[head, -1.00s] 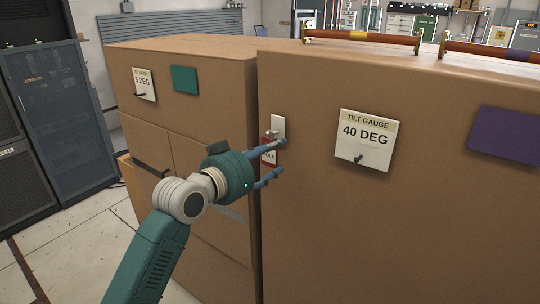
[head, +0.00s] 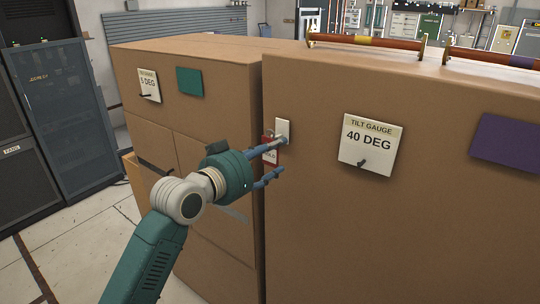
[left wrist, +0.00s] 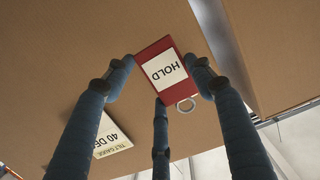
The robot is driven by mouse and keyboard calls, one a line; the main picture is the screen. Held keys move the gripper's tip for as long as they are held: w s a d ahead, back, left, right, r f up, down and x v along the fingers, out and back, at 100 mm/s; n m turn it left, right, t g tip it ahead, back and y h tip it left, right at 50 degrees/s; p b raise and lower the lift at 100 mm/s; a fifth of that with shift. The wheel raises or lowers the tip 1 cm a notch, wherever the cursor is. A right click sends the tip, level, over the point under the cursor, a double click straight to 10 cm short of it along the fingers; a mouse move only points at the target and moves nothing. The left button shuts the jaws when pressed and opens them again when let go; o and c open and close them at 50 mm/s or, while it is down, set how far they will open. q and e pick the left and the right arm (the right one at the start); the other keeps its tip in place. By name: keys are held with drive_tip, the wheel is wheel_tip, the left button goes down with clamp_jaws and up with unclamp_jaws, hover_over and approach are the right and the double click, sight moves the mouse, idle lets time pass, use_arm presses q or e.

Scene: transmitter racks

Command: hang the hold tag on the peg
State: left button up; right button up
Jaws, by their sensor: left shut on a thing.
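The hold tag (head: 269,151) is red with a white HOLD label. In the left wrist view the tag (left wrist: 168,72) appears upside down, with a pale ring (left wrist: 186,105) at its end. My left gripper (head: 279,158) is shut on the tag in front of the cabinet face. Its blue fingers flank the tag in the left wrist view. A white plate (head: 282,127) with a small peg (head: 283,139) is on the cabinet face near its left edge, close to the upper fingertip. Whether the ring touches the peg cannot be told. My right gripper is out of view.
The brown cabinet (head: 400,230) carries a 40 DEG tilt gauge card (head: 372,143) and a purple panel (head: 508,144). Brown handles (head: 366,41) lie on top. A second brown cabinet (head: 215,120) with a 5 DEG card (head: 149,85) stands at left. Dark racks stand farther left.

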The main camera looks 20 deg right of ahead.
use_arm(q)
drive_tip(key=shift+f+p+v, duration=0.2)
drive_tip(key=shift+p+v, duration=0.2)
drive_tip(key=shift+v, duration=0.9)
drive_tip(key=shift+f+p+v, duration=0.2)
drive_tip(key=shift+p+v, duration=0.15)
drive_tip(key=shift+v, duration=0.95)
